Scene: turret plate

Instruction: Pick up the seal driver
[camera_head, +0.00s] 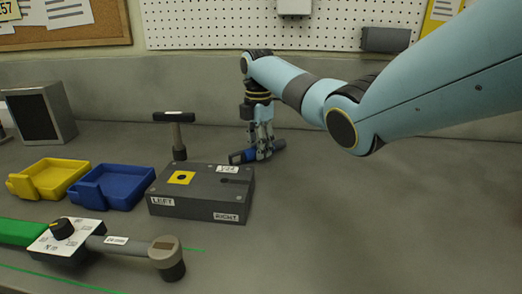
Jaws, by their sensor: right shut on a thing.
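My right gripper (264,150) points down at the bench behind the grey block. A T-shaped tool with a black crossbar and grey stem (176,130) stands upright to the left, apart from the gripper. My left gripper is not in view.
A dark grey block (190,209) marked LEFT and RIGHT has a yellow square on top. A yellow tray (62,169) and a blue tray (126,174) stand left of it. A grey tool (132,245) with a dial box lies in front. The bench's right side is clear.

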